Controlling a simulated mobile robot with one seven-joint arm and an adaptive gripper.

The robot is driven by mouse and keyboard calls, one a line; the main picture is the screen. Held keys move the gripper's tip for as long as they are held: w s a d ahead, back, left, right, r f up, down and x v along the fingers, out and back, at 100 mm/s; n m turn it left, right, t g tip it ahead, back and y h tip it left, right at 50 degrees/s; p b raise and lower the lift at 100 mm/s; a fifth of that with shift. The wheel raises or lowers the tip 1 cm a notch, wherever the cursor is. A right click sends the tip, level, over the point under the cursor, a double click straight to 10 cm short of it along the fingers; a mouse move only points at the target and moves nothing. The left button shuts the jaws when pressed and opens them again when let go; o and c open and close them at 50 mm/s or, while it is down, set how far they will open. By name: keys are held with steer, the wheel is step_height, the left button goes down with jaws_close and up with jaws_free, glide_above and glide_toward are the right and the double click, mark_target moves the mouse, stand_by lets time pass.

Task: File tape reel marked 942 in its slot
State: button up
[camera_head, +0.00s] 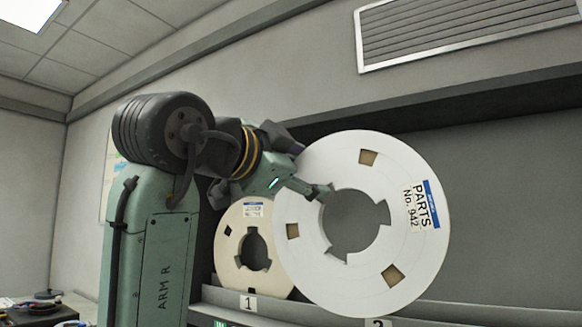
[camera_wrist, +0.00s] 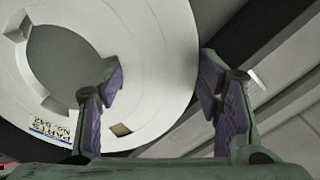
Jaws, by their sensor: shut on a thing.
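The large white tape reel (camera_head: 405,180) carries a blue-and-white label reading "PARTS No. 942". It is held upright, facing me, in front of the shelf near the "2" tag (camera_head: 378,323). My gripper (camera_head: 305,170) is shut on its upper left part. In the wrist view the reel (camera_wrist: 160,45) lies between the fingers of my gripper (camera_wrist: 160,85), one finger at the hub hole and the other beyond the outer rim. The reel's bottom edge is just above the shelf front in the picture; whether it touches cannot be told.
A cream reel (camera_head: 228,240) stands on the shelf behind the "1" tag (camera_head: 248,303), partly overlapped by the held reel. The shelf's front ledge (camera_head: 480,312) runs to the right, clear. A dark overhang (camera_head: 480,100) crosses above. Small items (camera_head: 45,300) lie at far left.

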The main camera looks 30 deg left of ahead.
steer(key=w, duration=1.5)
steer(key=shift+d, duration=0.3)
steer(key=shift+r, duration=0.1)
steer(key=shift+s, duration=0.1)
